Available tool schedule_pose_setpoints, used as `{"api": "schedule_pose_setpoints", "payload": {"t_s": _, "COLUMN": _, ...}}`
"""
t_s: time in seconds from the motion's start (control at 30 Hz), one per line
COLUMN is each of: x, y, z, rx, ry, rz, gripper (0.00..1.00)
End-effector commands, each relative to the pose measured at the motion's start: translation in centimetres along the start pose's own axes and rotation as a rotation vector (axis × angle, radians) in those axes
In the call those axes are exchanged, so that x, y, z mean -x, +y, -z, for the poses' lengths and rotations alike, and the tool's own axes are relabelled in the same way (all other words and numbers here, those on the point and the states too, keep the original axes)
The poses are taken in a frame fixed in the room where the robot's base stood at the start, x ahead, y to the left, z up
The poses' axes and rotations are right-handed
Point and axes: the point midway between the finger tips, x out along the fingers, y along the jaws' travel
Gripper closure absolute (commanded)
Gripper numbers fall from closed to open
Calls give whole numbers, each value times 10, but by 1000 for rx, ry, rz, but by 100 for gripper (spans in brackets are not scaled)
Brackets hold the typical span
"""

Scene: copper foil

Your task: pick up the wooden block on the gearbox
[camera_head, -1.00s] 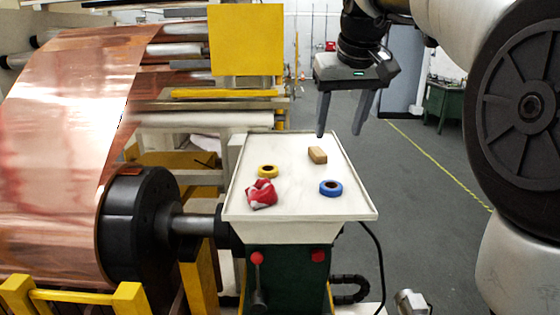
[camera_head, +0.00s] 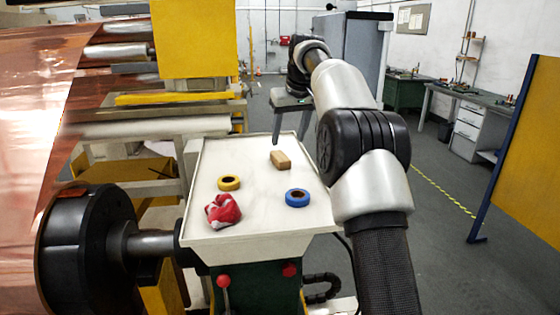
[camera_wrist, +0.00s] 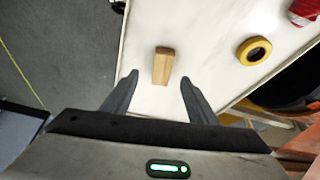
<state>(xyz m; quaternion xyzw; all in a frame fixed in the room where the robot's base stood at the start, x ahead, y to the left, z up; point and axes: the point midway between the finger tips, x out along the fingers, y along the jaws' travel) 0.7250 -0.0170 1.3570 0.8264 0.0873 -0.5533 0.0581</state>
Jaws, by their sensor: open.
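The wooden block (camera_head: 281,160) lies on the white tray top (camera_head: 226,158) of the gearbox (camera_head: 255,287), toward its far right part. It also shows in the wrist view (camera_wrist: 163,66), ahead of the fingertips and between their lines. My gripper (camera_head: 291,124) is at the far edge of the tray, beyond and above the block in the head view. In the wrist view its two fingers (camera_wrist: 158,85) are spread apart with nothing between them. They do not appear to touch the block.
On the tray, a yellow tape roll (camera_head: 229,183), a blue tape roll (camera_head: 297,198) and a red cloth (camera_head: 223,211) lie nearer than the block. The copper foil roll (camera_head: 40,130) and black shaft hub (camera_head: 90,245) stand at the left. Open floor lies at the right.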

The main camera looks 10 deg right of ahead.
Motion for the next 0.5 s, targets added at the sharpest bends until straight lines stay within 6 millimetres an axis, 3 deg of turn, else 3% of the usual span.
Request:
{"api": "schedule_pose_setpoints", "payload": {"t_s": 0.13, "x": -26, "y": 0, "z": 0, "rx": 0, "ry": 0, "rz": 0, "gripper": 47}}
{"api": "schedule_pose_setpoints", "payload": {"t_s": 0.5, "x": -52, "y": -4, "z": 2, "rx": 0, "ry": -1, "rz": 0, "gripper": 47}}
